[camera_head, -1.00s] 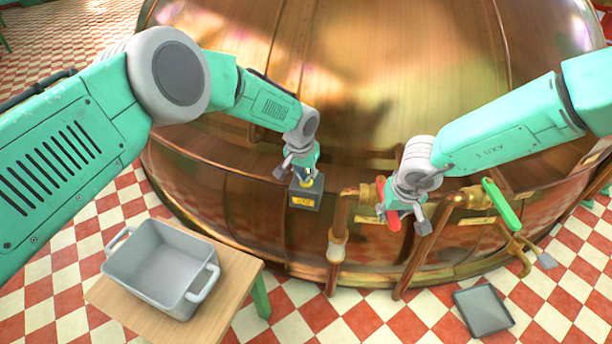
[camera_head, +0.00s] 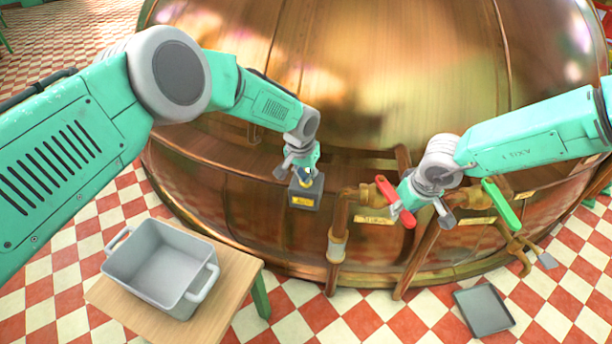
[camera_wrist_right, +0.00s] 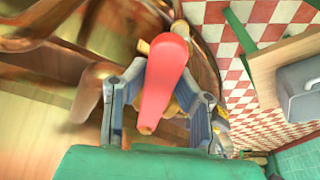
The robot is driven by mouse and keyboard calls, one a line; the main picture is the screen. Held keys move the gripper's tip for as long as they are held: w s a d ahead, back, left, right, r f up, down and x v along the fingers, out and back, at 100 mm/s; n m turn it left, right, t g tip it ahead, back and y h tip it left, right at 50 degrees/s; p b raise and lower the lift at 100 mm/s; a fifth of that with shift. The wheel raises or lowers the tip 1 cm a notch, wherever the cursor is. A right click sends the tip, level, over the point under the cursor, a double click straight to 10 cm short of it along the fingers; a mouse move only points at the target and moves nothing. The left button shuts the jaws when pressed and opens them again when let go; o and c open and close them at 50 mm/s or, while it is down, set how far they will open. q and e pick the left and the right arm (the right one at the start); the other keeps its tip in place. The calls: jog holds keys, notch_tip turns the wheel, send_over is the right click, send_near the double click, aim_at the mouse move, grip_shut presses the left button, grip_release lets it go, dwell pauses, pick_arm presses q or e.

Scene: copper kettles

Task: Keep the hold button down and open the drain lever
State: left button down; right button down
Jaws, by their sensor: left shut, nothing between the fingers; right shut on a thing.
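A dark button box (camera_head: 306,194) with a yellow label stands in front of the copper kettle. My left gripper (camera_head: 303,172) is shut and empty, its tips down on top of the box; a bit of yellow shows under them and the button is mostly hidden. A red lever (camera_head: 383,188) sits on a brass valve on the pipe to the right, its handle slanting down to the right. My right gripper (camera_head: 421,213) is shut on this red lever; the right wrist view shows the red handle (camera_wrist_right: 166,75) between the fingers. The labels are too small to read.
A green lever (camera_head: 500,203) sits on another valve just right of my right gripper. Copper pipes (camera_head: 337,250) run down below the valves. A grey tub (camera_head: 120,268) stands on a small wooden table (camera_head: 240,290) at left. A grey tray (camera_head: 484,309) lies on the floor.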

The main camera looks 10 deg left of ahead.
jog(key=shift+w+r, duration=0.1)
jog(key=shift+w, duration=0.05)
jog(key=shift+w+d+n+y, duration=0.15)
jog(key=shift+w+d+n, duration=0.15)
jog(key=shift+d+n, duration=0.25)
jog(key=shift+w+d+n+y, duration=0.15)
jog(key=shift+w+d+n, duration=0.2)
jog(key=shift+n, duration=0.3)
jog(key=shift+s, duration=0.1)
jog(key=c, duration=1.1)
grip_release()
jog(key=shift+s, duration=0.1)
pick_arm(q)
notch_tip(320, 180, up, 16)
jog(key=p, duration=1)
pick_arm(e)
jog(key=shift+r, duration=4.95)
pick_arm(q)
jog(key=shift+r, duration=0.1)
pick_arm(e)
jog(key=shift+r, duration=0.1)
